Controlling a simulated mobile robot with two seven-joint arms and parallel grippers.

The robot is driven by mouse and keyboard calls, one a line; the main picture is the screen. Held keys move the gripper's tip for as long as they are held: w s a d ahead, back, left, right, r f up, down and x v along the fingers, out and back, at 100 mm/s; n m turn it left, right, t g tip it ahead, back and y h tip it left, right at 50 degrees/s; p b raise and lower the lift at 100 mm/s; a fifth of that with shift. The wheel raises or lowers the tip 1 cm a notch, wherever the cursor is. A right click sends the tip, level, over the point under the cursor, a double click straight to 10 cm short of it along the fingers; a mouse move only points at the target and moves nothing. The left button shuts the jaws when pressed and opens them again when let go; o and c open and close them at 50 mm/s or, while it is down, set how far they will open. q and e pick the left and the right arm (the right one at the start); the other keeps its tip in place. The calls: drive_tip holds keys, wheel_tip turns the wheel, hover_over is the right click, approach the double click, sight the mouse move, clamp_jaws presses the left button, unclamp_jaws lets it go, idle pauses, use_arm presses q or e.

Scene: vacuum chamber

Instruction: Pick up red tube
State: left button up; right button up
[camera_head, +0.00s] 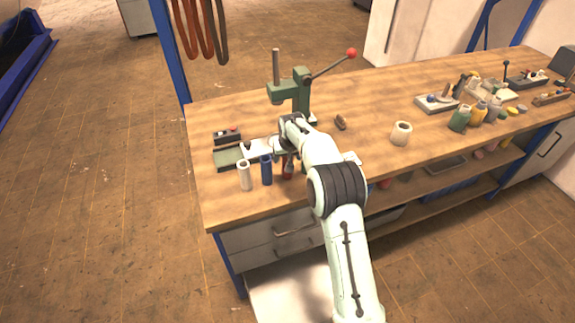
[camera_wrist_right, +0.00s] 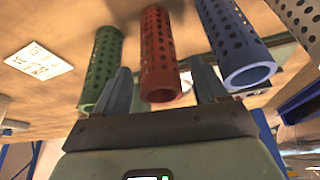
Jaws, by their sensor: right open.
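The red tube (camera_wrist_right: 158,50) is perforated and stands in the middle of the right wrist view, which shows the table upside down. In the head view its lower part (camera_head: 288,172) shows below my right gripper (camera_head: 287,157). My right gripper, also seen in the wrist view (camera_wrist_right: 162,68), is open, with one finger to each side of the red tube's near end. I cannot tell whether either finger touches it. The blue tube (camera_wrist_right: 230,40) stands beside it, also seen in the head view (camera_head: 266,170). A green tube (camera_wrist_right: 103,65) stands on its other side. My left gripper is out of view.
A white tube (camera_head: 245,175) stands left of the blue one. A green press (camera_head: 302,92) with a red-knobbed lever stands behind my arm. A dark green tray (camera_head: 228,157) lies at left. A tape roll (camera_head: 401,133) sits to the right. The front left tabletop is clear.

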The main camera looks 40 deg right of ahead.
drive_tip(key=shift+w+d+f, duration=0.1)
drive_tip(key=shift+w+f, duration=0.25)
drive_tip(key=shift+f, duration=0.05)
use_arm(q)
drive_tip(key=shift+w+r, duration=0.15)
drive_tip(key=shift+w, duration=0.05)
use_arm(e)
drive_tip(key=shift+s, duration=0.1)
drive_tip(key=c, duration=1.1)
drive_tip(key=shift+o, duration=0.2)
drive_tip(key=shift+r, duration=0.15)
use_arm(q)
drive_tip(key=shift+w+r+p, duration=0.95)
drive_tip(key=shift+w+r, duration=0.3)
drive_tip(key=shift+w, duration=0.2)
use_arm(e)
wheel_tip(320, 180, up, 20)
